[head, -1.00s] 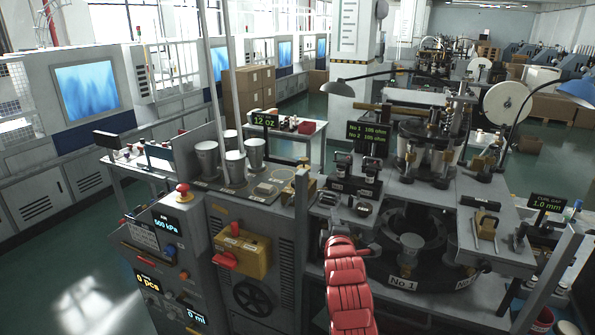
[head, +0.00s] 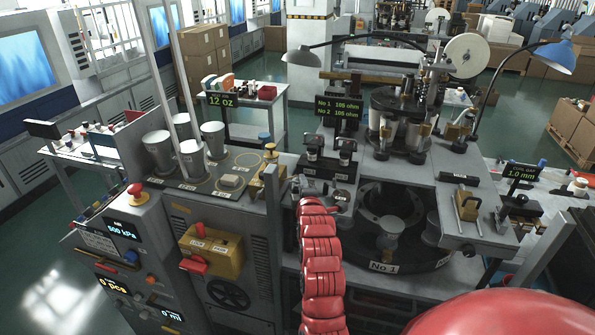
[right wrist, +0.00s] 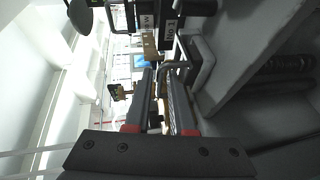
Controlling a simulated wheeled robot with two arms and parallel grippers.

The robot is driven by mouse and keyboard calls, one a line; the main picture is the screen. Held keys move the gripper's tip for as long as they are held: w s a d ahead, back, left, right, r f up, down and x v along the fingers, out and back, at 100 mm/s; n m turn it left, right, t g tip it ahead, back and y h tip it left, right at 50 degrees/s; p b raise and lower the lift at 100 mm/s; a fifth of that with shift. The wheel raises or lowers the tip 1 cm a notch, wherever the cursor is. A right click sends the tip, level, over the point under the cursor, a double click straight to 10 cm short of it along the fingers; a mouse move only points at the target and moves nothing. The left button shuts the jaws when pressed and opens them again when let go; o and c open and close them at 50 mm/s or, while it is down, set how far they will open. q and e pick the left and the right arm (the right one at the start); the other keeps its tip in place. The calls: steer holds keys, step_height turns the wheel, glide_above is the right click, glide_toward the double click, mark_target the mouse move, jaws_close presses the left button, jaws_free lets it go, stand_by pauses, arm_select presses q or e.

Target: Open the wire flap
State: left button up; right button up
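My right gripper (right wrist: 160,75) points at the machine in the right wrist view. Its two dark fingers are parted, with a gap between the tips. A bent metal rod (right wrist: 176,65) shows at the fingertips; it may be part of the wire flap, but I cannot tell, nor whether a finger touches it. In the head view the red right arm reaches up to the front of the machine by the small knobbed units (head: 316,148), and its gripper is mostly hidden there. I cannot pick out the flap in the head view. My left gripper is out of view.
A round turret marked No 1 (head: 384,267) is right of the arm. A yellow box with a red handle (head: 212,250) and metal cups (head: 160,152) are to the left. A brass-coloured latch (head: 467,207) sits on the right-hand plate.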

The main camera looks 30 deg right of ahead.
steer(key=shift+w+d+f, duration=0.2)
steer(key=shift+w+d, duration=0.05)
steer(key=shift+w, duration=0.35)
steer(key=shift+s+r, duration=0.15)
steer(key=shift+s, duration=0.1)
steer(key=shift+a, duration=0.1)
jaws_close()
stand_by(0.7)
